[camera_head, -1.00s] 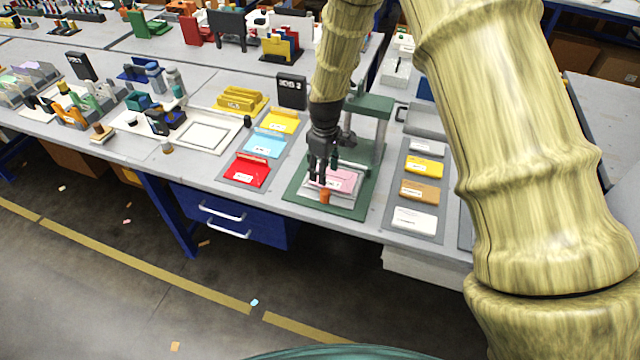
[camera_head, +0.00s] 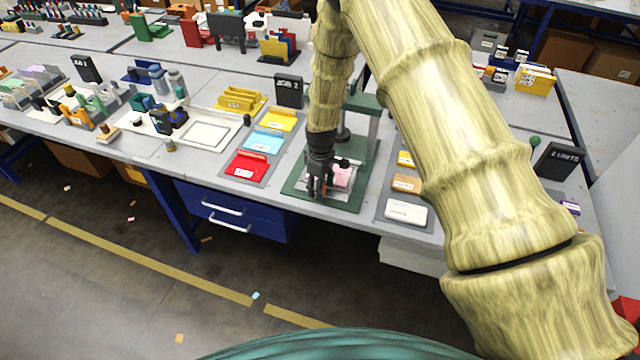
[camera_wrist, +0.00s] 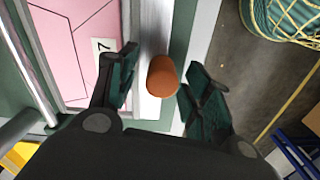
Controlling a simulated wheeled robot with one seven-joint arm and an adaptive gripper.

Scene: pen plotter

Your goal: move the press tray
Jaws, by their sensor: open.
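The green press (camera_head: 372,150) stands near the front edge of the bench. Its tray (camera_wrist: 151,38) is pale, with a pink sheet (camera_wrist: 85,38) on it that also shows in the head view (camera_head: 343,177). An orange knob (camera_wrist: 163,76) sits at the tray's outer edge in the wrist view. My gripper (camera_wrist: 163,88) is open, with one finger on each side of the knob. There are gaps between the fingers and the knob. In the head view my gripper (camera_head: 318,192) is over the tray's front and hides the knob.
Left of the press lie red (camera_head: 246,166), blue (camera_head: 263,142) and yellow (camera_head: 281,121) trays. On the right are a tan block (camera_head: 406,184) and a white block (camera_head: 405,211). A metal bar (camera_wrist: 32,65) runs beside the sheet. The floor beyond the bench's front edge is open.

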